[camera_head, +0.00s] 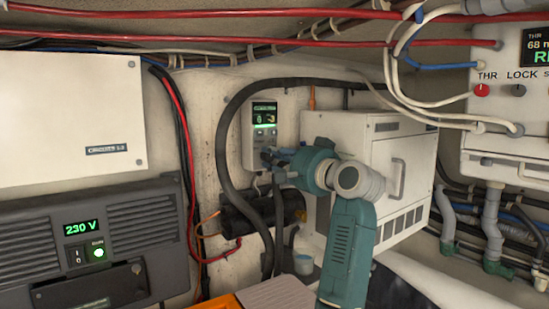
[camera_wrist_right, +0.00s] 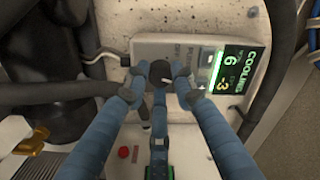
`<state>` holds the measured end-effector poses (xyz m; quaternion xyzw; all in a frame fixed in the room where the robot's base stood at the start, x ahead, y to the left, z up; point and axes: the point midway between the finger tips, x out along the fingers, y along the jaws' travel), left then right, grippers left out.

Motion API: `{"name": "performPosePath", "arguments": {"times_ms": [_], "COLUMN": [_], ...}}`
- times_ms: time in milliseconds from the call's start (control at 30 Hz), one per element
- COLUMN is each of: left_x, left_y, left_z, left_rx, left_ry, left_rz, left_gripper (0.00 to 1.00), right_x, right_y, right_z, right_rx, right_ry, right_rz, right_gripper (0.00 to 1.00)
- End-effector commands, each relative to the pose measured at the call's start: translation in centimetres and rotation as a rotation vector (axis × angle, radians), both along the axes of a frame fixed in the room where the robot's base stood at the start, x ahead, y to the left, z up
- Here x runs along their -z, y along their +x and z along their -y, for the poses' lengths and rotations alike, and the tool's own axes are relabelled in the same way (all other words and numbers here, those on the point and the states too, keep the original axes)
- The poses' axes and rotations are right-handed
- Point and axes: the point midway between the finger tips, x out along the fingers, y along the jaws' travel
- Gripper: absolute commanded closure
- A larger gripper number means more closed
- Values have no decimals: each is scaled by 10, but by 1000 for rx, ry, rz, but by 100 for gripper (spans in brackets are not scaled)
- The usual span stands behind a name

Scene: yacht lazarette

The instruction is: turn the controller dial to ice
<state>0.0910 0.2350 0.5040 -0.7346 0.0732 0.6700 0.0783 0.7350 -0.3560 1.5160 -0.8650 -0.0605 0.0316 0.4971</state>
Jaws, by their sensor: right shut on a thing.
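The controller (camera_head: 249,150) is a small pale box on the back wall with a lit green display; its housing (camera_wrist_right: 150,47) fills the upper middle of the right wrist view. There the display (camera_wrist_right: 231,70) reads COOLING, with a 6 and a -3. The dark round dial (camera_wrist_right: 160,72), with a pale pointer mark, is on the controller's face. My right gripper (camera_head: 271,164) reaches the lower part of the controller. In the wrist view my right gripper (camera_wrist_right: 158,79) is shut on the dial, its blue fingers around it. The dial's markings are mostly hidden. My left gripper is not in view.
A white cabinet (camera_head: 372,149) with a handle stands right of the controller, close to my right arm. A thick black hose (camera_head: 222,140) loops left of the controller. Red cables (camera_head: 300,43) cross above. A 230 V unit (camera_head: 130,215) is at left.

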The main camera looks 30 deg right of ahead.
Motion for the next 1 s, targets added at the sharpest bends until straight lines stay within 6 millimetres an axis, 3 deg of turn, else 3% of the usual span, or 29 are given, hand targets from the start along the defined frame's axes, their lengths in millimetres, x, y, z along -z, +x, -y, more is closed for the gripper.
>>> {"name": "performPosePath", "arguments": {"times_ms": [33,533,567,633,1000], "left_x": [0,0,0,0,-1], "left_y": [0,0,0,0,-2], "left_z": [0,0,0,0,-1], "left_rx": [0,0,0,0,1], "left_ry": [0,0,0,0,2], "left_rz": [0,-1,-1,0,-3], "left_gripper": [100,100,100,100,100], "right_x": [8,9,9,8,3], "right_y": [2,2,2,2,-3], "right_z": [-3,-3,-3,-3,0], "right_rx": [-10,-8,-8,-9,-3], "right_ry": [9,24,24,24,24], "right_rz": [-21,-23,-23,-22,-12], "right_gripper": [100,100,73,59,56]}}
